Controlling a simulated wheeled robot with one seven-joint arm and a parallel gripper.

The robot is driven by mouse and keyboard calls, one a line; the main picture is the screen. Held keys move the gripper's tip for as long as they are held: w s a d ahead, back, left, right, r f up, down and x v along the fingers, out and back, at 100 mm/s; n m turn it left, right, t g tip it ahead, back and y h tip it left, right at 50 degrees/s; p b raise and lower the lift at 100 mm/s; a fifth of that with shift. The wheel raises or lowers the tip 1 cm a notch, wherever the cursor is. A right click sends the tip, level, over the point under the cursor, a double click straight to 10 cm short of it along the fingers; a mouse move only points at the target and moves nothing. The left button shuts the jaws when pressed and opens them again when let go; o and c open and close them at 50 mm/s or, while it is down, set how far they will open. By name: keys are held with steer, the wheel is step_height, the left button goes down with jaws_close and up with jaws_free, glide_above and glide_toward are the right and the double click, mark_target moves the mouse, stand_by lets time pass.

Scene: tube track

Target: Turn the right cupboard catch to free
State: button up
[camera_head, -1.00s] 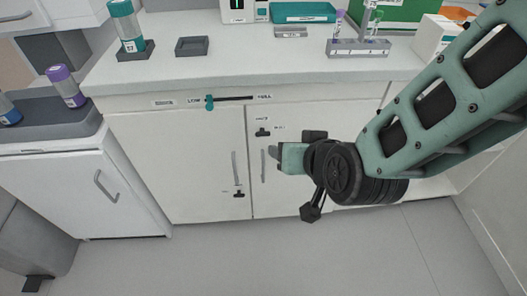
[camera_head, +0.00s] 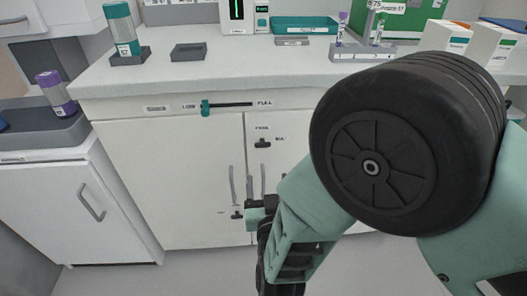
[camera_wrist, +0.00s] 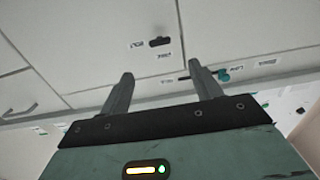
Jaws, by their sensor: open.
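The right cupboard catch (camera_head: 263,143) is a small dark piece high on the right white door, below the counter. A label sits above it and another to its right. Its bar looks roughly level. In the upside-down wrist view the catch (camera_wrist: 160,41) lies beyond the fingertips, between their lines, with a clear gap. My gripper (camera_wrist: 161,70) is open and empty, its two grey fingers apart. In the head view my gripper (camera_head: 257,190) is low in front of the doors, below the catch, partly hidden by my arm.
A second dark catch (camera_head: 237,215) sits low on the left door. A teal slider (camera_head: 205,108) is on the panel above the doors. A door handle (camera_head: 232,185) stands near my gripper. The counter (camera_head: 250,72) edge overhangs above.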

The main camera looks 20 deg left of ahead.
mark_target(263, 146)
steer(key=x, duration=1.2)
steer(key=shift+w+a+b, duration=0.1)
steer(key=shift+b, duration=0.3)
steer(key=c, duration=1)
